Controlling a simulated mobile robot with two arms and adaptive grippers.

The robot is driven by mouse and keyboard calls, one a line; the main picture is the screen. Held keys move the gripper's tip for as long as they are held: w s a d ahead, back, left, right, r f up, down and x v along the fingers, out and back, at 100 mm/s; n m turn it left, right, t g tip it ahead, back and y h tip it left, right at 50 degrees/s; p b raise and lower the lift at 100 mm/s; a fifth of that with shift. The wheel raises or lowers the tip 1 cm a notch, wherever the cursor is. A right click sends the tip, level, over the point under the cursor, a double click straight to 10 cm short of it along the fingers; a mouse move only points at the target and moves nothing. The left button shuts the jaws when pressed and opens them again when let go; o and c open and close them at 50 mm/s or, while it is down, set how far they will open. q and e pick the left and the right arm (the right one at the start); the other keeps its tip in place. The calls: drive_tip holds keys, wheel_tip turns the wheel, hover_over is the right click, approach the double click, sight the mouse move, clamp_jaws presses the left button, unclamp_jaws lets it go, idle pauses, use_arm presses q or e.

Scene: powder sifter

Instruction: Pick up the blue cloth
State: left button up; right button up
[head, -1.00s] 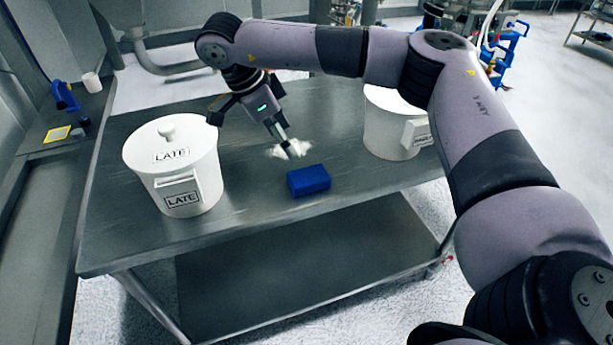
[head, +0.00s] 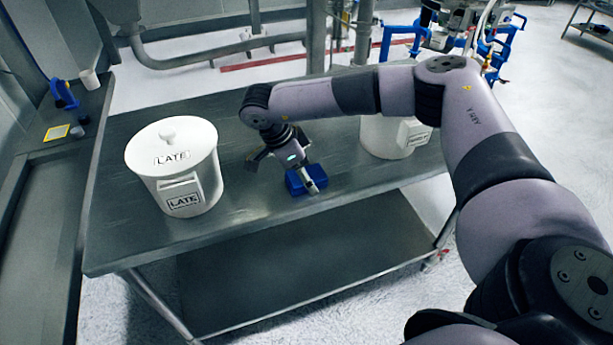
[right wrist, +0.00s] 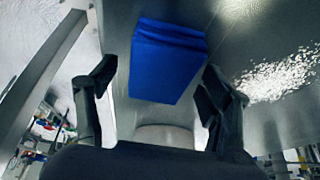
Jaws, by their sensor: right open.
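The blue cloth (head: 293,184) is a folded block lying on the metal table, near its front edge. In the right wrist view the cloth (right wrist: 168,60) lies ahead of and between the two dark fingers. My right gripper (head: 313,184) is over the cloth and hides part of it in the head view. The right gripper (right wrist: 157,84) is open, with one finger on each side of the cloth and nothing held. Whether the fingers touch it I cannot tell. My left gripper is not in view.
A white lidded bin (head: 178,165) labelled LATE stands left on the table (head: 130,240). Another white bin (head: 395,137) is at the back right, partly behind my arm. White powder (right wrist: 285,75) lies on the table beside the cloth. A side counter (head: 40,165) runs along the left.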

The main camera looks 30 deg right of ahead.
drive_tip(key=shift+c, duration=0.8)
drive_tip(key=c, duration=1)
drive_tip(key=shift+r, duration=0.15)
wheel_tip(320, 180, up, 20)
drive_tip(key=shift+f+b, duration=0.1)
drive_tip(key=shift+b, duration=0.55)
